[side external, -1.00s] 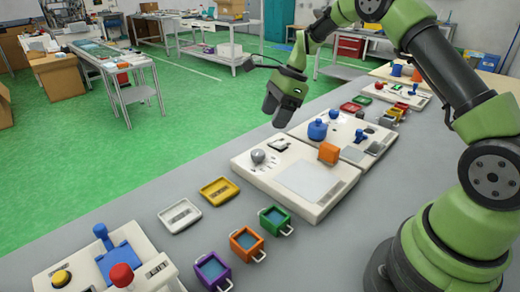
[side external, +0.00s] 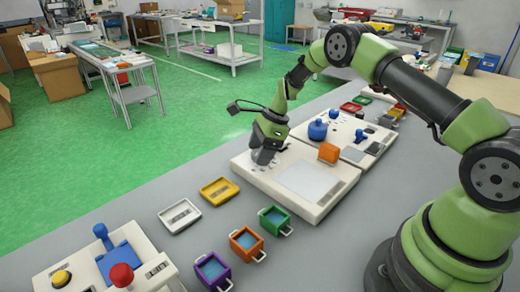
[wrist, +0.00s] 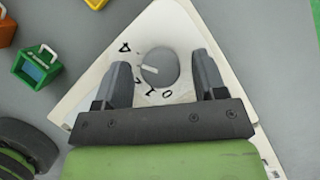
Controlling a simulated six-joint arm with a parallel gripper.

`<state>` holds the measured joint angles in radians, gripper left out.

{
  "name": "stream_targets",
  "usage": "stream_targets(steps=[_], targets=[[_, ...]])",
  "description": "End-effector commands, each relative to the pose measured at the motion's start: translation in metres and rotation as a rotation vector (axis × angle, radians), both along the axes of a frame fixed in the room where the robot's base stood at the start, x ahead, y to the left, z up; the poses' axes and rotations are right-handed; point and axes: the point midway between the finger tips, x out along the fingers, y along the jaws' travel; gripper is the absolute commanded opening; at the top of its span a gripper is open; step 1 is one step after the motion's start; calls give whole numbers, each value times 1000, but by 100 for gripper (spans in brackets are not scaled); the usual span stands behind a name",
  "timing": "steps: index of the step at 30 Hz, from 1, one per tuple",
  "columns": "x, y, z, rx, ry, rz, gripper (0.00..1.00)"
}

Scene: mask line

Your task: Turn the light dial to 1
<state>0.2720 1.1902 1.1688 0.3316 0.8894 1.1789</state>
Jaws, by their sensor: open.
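The light dial (wrist: 160,67) is a round grey knob with a white pointer line on a white panel (wrist: 185,28). My gripper (wrist: 162,72) is open, with one finger on each side of the knob and gaps visible between fingers and knob. In the side view my gripper (side external: 263,158) is low over the left part of the panel and mostly hides the dial.
An orange block (side external: 328,152) stands at the panel's far edge. A second panel with a blue knob (side external: 318,129) lies beyond. Green (side external: 275,220), orange (side external: 247,242) and purple (side external: 212,270) bins stand in front, with yellow (side external: 219,191) and white (side external: 180,216) trays to the left.

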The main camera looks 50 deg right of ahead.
Motion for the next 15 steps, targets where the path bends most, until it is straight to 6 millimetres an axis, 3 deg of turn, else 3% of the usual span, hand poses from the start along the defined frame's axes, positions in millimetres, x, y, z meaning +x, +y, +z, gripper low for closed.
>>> stream_targets(steps=[2, 9, 15], targets=[[0, 0, 0, 0, 0, 0, 64], [0, 0, 0, 0, 0, 0, 16], [0, 0, 1, 0, 1, 9, 16]])
